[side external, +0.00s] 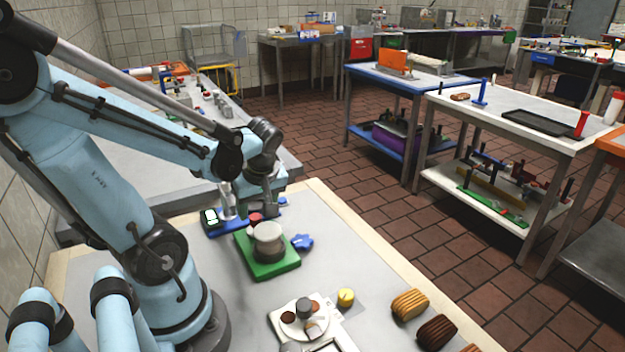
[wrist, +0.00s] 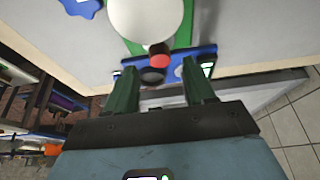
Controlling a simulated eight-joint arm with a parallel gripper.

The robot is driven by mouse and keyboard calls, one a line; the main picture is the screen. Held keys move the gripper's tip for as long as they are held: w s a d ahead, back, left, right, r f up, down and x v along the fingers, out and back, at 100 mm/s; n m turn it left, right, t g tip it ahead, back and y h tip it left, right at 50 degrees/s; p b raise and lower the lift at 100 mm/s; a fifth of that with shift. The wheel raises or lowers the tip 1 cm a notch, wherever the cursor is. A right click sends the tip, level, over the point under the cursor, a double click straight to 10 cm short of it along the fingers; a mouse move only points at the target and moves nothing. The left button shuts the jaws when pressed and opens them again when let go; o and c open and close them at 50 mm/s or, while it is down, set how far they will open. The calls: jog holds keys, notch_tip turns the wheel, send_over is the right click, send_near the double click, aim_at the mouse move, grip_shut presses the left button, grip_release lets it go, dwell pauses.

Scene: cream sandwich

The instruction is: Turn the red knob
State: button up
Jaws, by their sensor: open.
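The wrist view shows the red knob (wrist: 159,61) beside a dark round part (wrist: 152,77) on the blue base (wrist: 175,70). My gripper (wrist: 160,68) is open, its two dark green fingers on either side of the knob area with nothing between them gripped. In the side view my gripper (side external: 258,195) hangs just above the base; its fingertips are hard to make out. Whether the fingers touch the base is unclear.
A white plate (side external: 290,328), a yellow piece (side external: 346,297) and striped pastries (side external: 409,304) lie nearer.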

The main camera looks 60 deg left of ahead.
aim_at(256, 216)
jog(key=x, duration=0.3)
jog(key=shift+f, duration=0.1)
jog(key=n+g, duration=0.1)
jog(key=n, duration=0.3)
jog(key=shift+w+g, duration=0.15)
jog(key=shift+g, duration=0.25)
jog(key=n+g+h, duration=0.1)
jog(key=n, duration=0.4)
jog(key=shift+w+a, duration=0.1)
jog(key=shift+w+r+n+h, duration=0.1)
jog(key=shift+r+n+h, duration=0.2)
jog(key=w+d+r+m, duration=0.2)
jog(key=d+r, duration=0.1)
jog(key=r, duration=0.8)
jog(key=shift+w+d, duration=0.15)
jog(key=shift+d, duration=0.15)
